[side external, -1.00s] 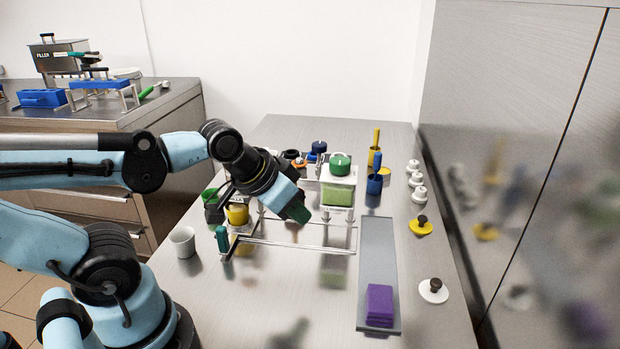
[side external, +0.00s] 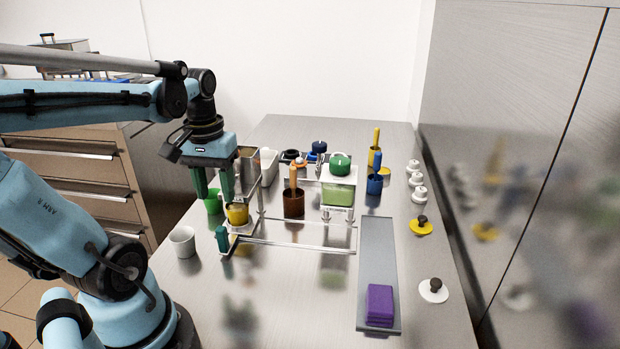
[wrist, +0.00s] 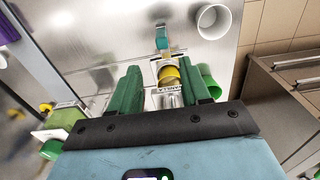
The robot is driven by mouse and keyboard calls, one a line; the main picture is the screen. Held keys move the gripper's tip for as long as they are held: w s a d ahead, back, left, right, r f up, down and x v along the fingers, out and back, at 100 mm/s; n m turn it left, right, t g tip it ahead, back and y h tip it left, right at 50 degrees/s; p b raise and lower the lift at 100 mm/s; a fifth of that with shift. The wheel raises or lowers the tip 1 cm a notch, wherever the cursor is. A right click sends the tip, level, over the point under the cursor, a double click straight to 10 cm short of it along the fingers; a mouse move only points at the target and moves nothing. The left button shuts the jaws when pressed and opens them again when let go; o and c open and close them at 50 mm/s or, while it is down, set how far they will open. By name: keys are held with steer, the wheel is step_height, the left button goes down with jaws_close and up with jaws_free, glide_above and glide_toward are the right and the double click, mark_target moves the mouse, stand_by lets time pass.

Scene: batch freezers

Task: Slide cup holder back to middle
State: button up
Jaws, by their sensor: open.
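The cup holder (side external: 240,227), a pale carriage with a yellow cup (side external: 237,213) in it, sits at the left end of the metal rail frame (side external: 300,246). A teal-green handle (side external: 222,238) stands at its front. In the wrist view the yellow cup (wrist: 168,74) and the teal handle (wrist: 162,38) show ahead of my fingers. My gripper (side external: 215,200) is open and points down just behind and left of the yellow cup, its green fingers apart. In the wrist view my gripper (wrist: 160,68) has the yellow cup near its gap. Whether a finger touches the holder I cannot tell.
A green cup (side external: 213,203) stands close to my fingers, and a white cup (side external: 182,242) stands front left. A brown cup (side external: 293,203) and a green container (side external: 338,192) stand farther right along the frame. A grey tray (side external: 378,260) with purple cloths lies at right.

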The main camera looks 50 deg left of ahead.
mark_target(221, 228)
steer(key=shift+s+a+f, duration=0.1)
steer(key=shift+s+a, duration=0.05)
steer(key=shift+f, duration=5.9)
steer(key=shift+c, duration=0.2)
jaws_close()
